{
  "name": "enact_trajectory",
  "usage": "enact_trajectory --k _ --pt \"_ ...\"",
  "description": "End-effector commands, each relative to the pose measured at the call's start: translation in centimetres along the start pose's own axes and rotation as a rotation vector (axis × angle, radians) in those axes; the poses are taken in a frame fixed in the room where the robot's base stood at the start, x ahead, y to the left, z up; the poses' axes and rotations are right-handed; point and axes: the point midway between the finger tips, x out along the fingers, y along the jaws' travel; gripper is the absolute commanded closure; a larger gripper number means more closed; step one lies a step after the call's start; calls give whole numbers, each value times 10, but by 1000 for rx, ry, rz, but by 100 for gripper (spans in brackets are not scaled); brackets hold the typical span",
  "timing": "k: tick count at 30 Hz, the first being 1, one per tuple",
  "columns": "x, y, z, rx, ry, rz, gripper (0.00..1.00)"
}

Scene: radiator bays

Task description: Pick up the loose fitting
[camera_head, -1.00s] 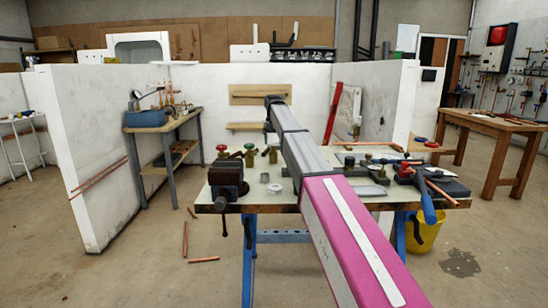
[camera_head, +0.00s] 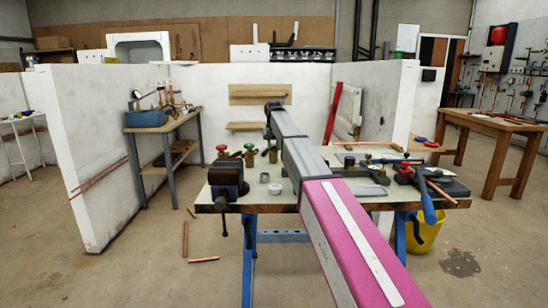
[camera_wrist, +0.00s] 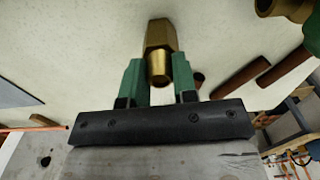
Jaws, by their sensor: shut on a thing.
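A brass fitting (camera_wrist: 160,38) with a hexagonal body and a narrower round end shows in the wrist view. My gripper (camera_wrist: 159,72) has its two green fingers on either side of the fitting and is shut on it. Behind the fitting is a pale surface; I cannot tell whether the fitting touches it. In the head view my arm reaches over the workbench (camera_head: 228,203) toward its far side. The gripper and the held fitting are hard to make out there.
A vice (camera_head: 227,180) is at the bench's left edge. A green-handled valve (camera_head: 249,155) stands behind it, and a pale ring (camera_head: 275,189) lies nearer. Tools and pipes crowd the bench's right side. Copper offcuts (camera_head: 204,260) lie on the floor. White partitions (camera_head: 96,150) flank the bay.

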Motion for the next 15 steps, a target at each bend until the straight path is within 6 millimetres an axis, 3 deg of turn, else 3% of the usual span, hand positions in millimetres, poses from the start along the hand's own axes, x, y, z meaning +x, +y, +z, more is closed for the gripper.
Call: enact_trajectory --k 15 --pt "-17 0 0 0 1 0 100"
